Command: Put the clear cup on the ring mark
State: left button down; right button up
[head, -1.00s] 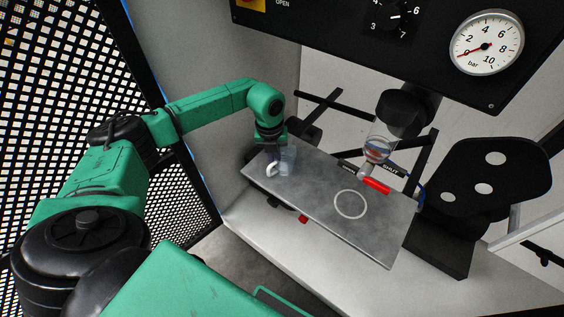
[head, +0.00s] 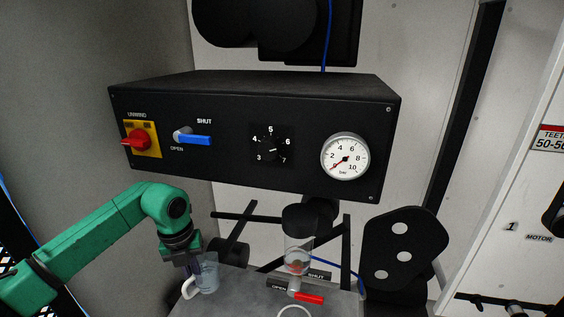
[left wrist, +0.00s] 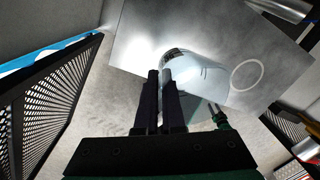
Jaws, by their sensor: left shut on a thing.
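The clear cup (head: 208,277), with a pale handle, is upright at the left end of the grey metal table (head: 240,291). I cannot tell whether its base touches the table. My left gripper (head: 196,264) points down and is shut on the cup at its upper part. In the left wrist view the gripper (left wrist: 163,78) has its dark fingers close together, with the clear cup (left wrist: 200,78) just beyond them. The ring mark (head: 294,309) is a pale circle on the table to the right of the cup, partly cut off; it shows whole in the left wrist view (left wrist: 247,75). My right gripper is out of view.
A clear bowl (head: 298,262) under a black fitting, with a red lever (head: 309,298), stands behind the ring mark. A black control box (head: 225,150) with a gauge (head: 345,158) overhangs the table. A black plate with holes (head: 400,250) is at the right.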

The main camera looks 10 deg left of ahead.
aim_at(200, 286)
pick_arm(q)
jog(key=m, duration=0.2)
jog(key=shift+s+d+r+m+p, duration=0.25)
jog(key=shift+d+m+p, duration=0.05)
jog(key=shift+p, duration=0.1)
jog(key=m+p, duration=0.1)
jog(key=m, duration=0.2)
jog(key=s+d+m+p, duration=0.1)
jog(key=m, duration=0.3)
jog(key=s+d+m, duration=0.1)
jog(key=m, duration=0.2)
jog(key=shift+s+d+r+m+g+p, duration=0.2)
jog(key=shift+m+g+p, duration=0.1)
jog(key=shift+g+p, duration=0.1)
jog(key=s+d+m+p, duration=0.2)
jog(key=s+m+p, duration=0.1)
jog(key=m, duration=1)
jog(key=s+d+r+m+y+p, duration=0.1)
jog(key=s+d+m+p, duration=0.1)
jog(key=m, duration=1.2)
jog(key=shift+s+d+t+y+p, duration=0.35)
jog(key=shift+s+d, duration=0.25)
jog(key=shift+s, duration=0.2)
